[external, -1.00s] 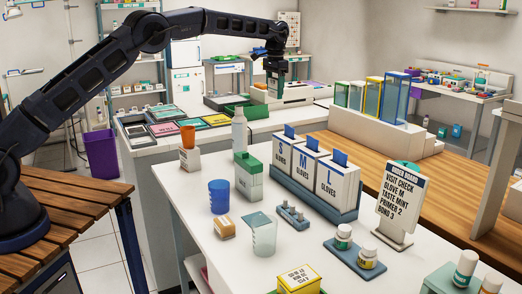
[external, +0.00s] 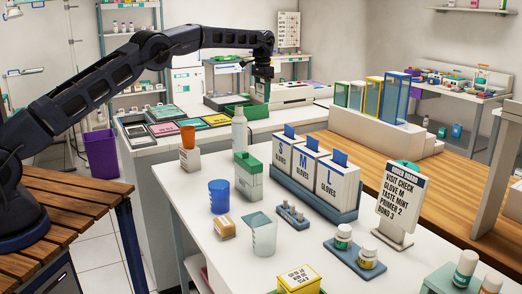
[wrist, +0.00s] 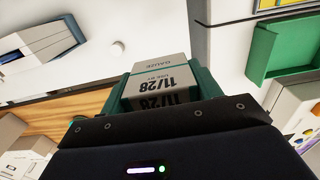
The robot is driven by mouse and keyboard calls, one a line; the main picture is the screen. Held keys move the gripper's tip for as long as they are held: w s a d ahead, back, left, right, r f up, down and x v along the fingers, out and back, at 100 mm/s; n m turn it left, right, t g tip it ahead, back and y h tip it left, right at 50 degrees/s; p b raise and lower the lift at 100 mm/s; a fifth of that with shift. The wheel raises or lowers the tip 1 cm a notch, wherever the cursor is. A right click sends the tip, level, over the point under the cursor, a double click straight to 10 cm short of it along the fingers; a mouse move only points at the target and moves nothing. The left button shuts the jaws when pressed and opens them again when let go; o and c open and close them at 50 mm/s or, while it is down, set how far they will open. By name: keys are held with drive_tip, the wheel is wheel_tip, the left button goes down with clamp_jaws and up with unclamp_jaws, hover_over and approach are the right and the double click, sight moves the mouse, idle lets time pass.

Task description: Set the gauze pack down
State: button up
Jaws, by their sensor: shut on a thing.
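My gripper (external: 262,92) is shut on the gauze pack (wrist: 160,70), a pale box printed "GAUZE" and "11/28". In the wrist view the pack sits between the two green fingers. In the external view my gripper points down over the back counter, near the green tray (external: 236,111). The pack is too small there to make out clearly. Whether its underside touches anything is hidden.
The green tray also shows at the upper right of the wrist view (wrist: 258,50). Coloured flat trays (external: 178,127) lie left of it on the back counter.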

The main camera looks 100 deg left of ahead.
wheel_tip(320, 180, down, 22)
idle(0.8)
drive_tip(key=shift+f, duration=0.1)
drive_tip(key=o, duration=1)
drive_tip(key=shift+c, duration=0.2)
wheel_tip(320, 180, up, 12)
drive_tip(key=shift+d+r, duration=0.1)
drive_tip(key=shift+r, duration=0.1)
